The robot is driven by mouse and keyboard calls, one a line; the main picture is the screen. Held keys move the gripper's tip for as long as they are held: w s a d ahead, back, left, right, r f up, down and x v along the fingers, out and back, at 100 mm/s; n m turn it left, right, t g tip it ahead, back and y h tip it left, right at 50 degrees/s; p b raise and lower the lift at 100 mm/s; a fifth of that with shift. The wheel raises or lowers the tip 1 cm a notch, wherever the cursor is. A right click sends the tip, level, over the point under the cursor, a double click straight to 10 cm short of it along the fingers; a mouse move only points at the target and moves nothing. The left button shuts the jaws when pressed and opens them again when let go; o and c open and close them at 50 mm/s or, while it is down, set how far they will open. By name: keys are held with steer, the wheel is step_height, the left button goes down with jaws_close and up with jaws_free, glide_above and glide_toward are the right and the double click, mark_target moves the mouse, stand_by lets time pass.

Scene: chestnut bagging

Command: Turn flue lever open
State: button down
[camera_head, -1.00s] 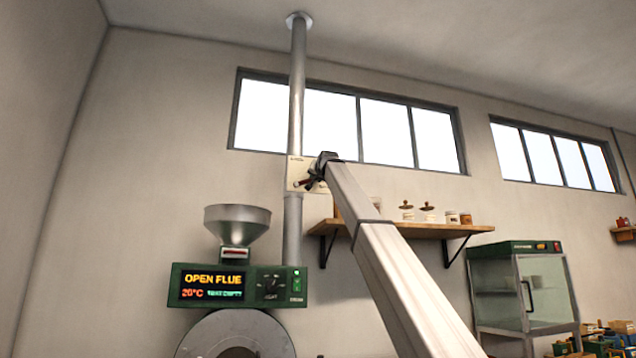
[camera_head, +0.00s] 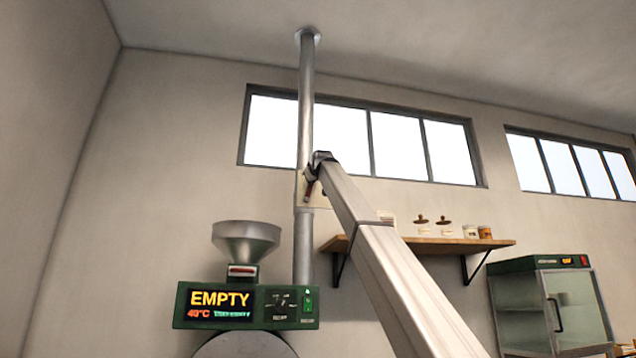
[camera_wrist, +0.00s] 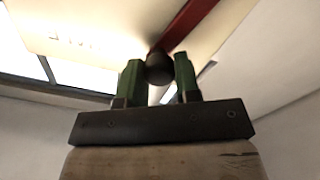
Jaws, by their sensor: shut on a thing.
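The flue lever is a red bar (camera_wrist: 190,22) ending in a dark round knob (camera_wrist: 159,67) in the wrist view. My gripper (camera_wrist: 158,78) has its green fingers on both sides of the knob and is shut on it. In the head view my gripper (camera_head: 314,178) is up at the pale plate (camera_head: 301,198) on the flue pipe (camera_head: 306,110). The lever shows there as a short reddish bar (camera_head: 309,190), steep, nearly in line with the pipe. My arm hides part of the plate. The roaster's display (camera_head: 219,305) reads "EMPTY" and 49°C.
A metal hopper (camera_head: 246,240) sits above the display, left of the pipe. A wooden shelf (camera_head: 430,244) with jars is on the wall to the right, behind my arm. A green-topped glass cabinet (camera_head: 552,305) stands at the lower right.

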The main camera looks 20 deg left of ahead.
steer(key=shift+s+a+r+n, duration=0.1)
steer(key=shift+s+a+n, duration=0.2)
steer(key=shift+a+n, duration=0.35)
steer(key=shift+s+a+n, duration=0.3)
steer(key=shift+a+n, duration=0.05)
steer(key=shift+n, duration=0.5)
steer(key=c, duration=0.8)
jaws_free()
steer(key=shift+s, duration=0.15)
